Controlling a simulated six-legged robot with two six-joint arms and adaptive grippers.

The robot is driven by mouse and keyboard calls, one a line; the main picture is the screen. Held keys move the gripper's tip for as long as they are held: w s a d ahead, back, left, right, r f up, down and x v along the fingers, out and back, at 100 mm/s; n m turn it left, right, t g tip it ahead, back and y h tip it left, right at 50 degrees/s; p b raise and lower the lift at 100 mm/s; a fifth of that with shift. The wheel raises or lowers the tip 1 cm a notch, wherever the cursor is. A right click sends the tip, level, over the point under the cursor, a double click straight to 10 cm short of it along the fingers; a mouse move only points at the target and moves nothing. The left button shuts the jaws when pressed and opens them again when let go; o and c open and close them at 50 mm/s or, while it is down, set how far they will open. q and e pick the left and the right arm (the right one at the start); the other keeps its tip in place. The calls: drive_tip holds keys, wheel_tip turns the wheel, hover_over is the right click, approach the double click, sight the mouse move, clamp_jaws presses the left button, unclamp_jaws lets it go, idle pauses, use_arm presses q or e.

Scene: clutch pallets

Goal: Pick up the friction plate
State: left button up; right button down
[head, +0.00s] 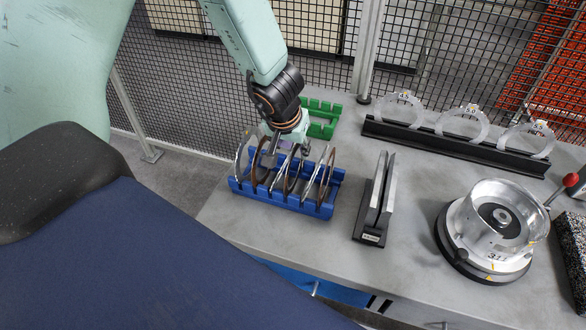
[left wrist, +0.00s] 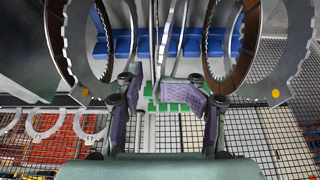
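Several thin ring plates stand upright in the slots of a blue rack (head: 282,204), brown friction plates (head: 253,172) alternating with grey steel plates (head: 239,160). My left gripper (head: 288,149) points down at the rack, close to the plates' upper edges. In the left wrist view its purple-padded fingers (left wrist: 163,100) are spread apart. Thin plates seen nearly edge-on (left wrist: 172,40) rise between and beyond the fingertips. I cannot tell whether the fingers touch any plate. Brown-faced rings (left wrist: 247,58) stand to either side. My right gripper is not in view.
A green rack (head: 322,128) stands behind the blue one. A black stand with upright plates (head: 383,190) is to the right, then a round metal drum (head: 492,238). A black rail (head: 455,143) holds clear rings. Mesh fencing (head: 190,70) closes the back.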

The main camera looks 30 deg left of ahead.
use_arm(q)
drive_tip(key=shift+d+r, duration=0.35)
drive_tip(key=shift+d, duration=0.3)
drive_tip(key=c, duration=0.3)
drive_tip(key=shift+s+a, duration=0.1)
drive_tip(key=shift+s, duration=0.1)
drive_tip(key=shift+c, duration=0.7)
drive_tip(key=shift+a+f, duration=0.2)
drive_tip(key=shift+a, duration=0.45)
clamp_jaws()
drive_tip(key=shift+d+r, duration=0.1)
drive_tip(key=shift+d, duration=0.35)
drive_tip(key=shift+o, duration=1.5)
unclamp_jaws()
drive_tip(key=shift+s+a, duration=0.1)
drive_tip(key=shift+a, duration=0.15)
drive_tip(key=shift+o, duration=0.3)
drive_tip(key=shift+w+d, duration=0.3)
drive_tip(key=shift+w, duration=0.05)
drive_tip(key=shift+s+a, duration=0.2)
drive_tip(key=shift+a, duration=0.05)
